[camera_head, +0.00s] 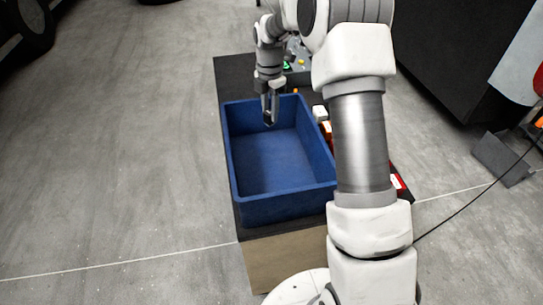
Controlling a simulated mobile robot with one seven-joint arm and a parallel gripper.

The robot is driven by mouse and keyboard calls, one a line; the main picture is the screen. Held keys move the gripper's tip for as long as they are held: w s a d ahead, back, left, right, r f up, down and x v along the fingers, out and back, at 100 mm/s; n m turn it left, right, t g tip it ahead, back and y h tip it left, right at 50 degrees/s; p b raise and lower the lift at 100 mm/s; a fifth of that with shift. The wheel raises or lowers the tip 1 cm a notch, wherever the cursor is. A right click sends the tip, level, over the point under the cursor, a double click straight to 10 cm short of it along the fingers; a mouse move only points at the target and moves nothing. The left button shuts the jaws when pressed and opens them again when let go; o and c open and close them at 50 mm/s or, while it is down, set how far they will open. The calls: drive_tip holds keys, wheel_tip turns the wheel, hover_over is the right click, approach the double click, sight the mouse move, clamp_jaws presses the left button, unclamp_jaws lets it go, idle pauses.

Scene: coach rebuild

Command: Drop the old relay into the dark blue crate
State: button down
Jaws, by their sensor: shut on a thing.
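The dark blue crate (285,208) stands open on a dark-topped stand, and its visible floor is bare. My gripper (270,121) points down at the far part of the crate, with its fingertips in front of the inner far wall in the picture. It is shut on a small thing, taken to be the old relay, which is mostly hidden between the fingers. I cannot tell exactly how high the fingertips are over the crate floor.
The stand (228,72) has a dark top. A small white block (319,113) and red items lie right of the crate, partly behind my arm. A board with green and yellow bits (288,67) lies behind the crate. Open floor (110,150) spreads left.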

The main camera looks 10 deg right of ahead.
sight(270, 125)
wheel_tip(270, 125, down, 6)
drive_tip(key=b, duration=0.3)
drive_tip(key=shift+r, duration=0.15)
drive_tip(key=c, duration=0.5)
unclamp_jaws()
drive_tip(key=shift+r, duration=0.15)
wheel_tip(270, 125, up, 17)
drive_tip(key=shift+b, duration=0.3)
drive_tip(key=shift+s+r, duration=0.1)
drive_tip(key=shift+r, duration=0.1)
